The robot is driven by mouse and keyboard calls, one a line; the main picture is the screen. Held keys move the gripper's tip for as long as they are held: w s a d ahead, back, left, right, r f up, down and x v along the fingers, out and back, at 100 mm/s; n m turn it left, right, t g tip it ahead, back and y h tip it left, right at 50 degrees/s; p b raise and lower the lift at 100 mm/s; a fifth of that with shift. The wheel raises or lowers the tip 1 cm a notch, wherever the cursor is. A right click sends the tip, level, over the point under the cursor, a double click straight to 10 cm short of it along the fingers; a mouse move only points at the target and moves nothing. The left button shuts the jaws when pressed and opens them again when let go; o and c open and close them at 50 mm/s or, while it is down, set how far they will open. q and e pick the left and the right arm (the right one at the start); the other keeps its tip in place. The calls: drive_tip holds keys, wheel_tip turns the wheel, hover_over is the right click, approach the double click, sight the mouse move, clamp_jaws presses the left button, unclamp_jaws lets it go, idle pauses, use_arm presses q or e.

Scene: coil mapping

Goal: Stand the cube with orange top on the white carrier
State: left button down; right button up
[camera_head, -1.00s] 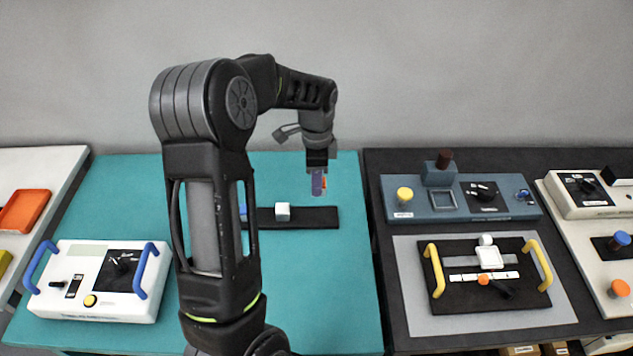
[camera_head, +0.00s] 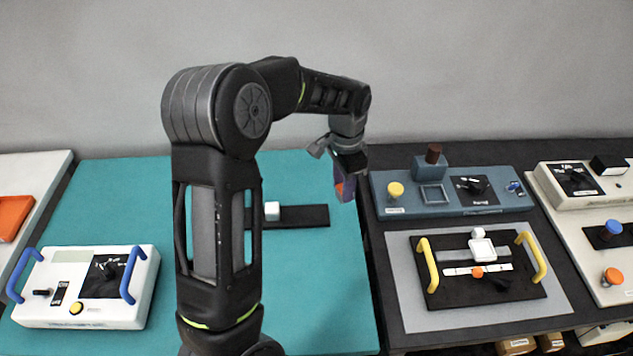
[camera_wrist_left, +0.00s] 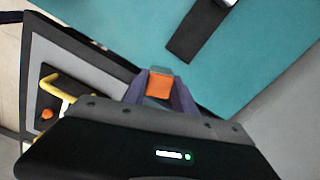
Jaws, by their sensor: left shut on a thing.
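My left gripper (camera_head: 345,188) is shut on the cube with orange top (camera_head: 339,187) and holds it above the teal table near its right edge. The left wrist view shows the cube's orange face (camera_wrist_left: 159,87) between the two purple fingers, with a grey part beside it. The white carrier (camera_head: 487,253) sits on the black board of the yellow-handled fixture, to the right of and nearer than the gripper, and looks empty. The cube is well apart from it. My right gripper is not in view.
A black strip (camera_head: 305,216) with a white cube (camera_head: 272,211) lies on the teal table. Yellow handles (camera_head: 429,265) stand at both sides of the fixture. A blue-grey station (camera_head: 455,203) with a yellow knob and brown peg is behind it. A blue-handled white box (camera_head: 60,312) is at left.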

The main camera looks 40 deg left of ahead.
use_arm(q)
drive_tip(key=w+d+n+b, duration=0.1)
drive_tip(key=d+n, duration=0.5)
drive_tip(key=d, duration=0.6)
drive_tip(key=shift+w+d+f+b, duration=0.15)
drive_tip(key=shift+w+d+b, duration=0.2)
drive_tip(key=shift+b, duration=0.2)
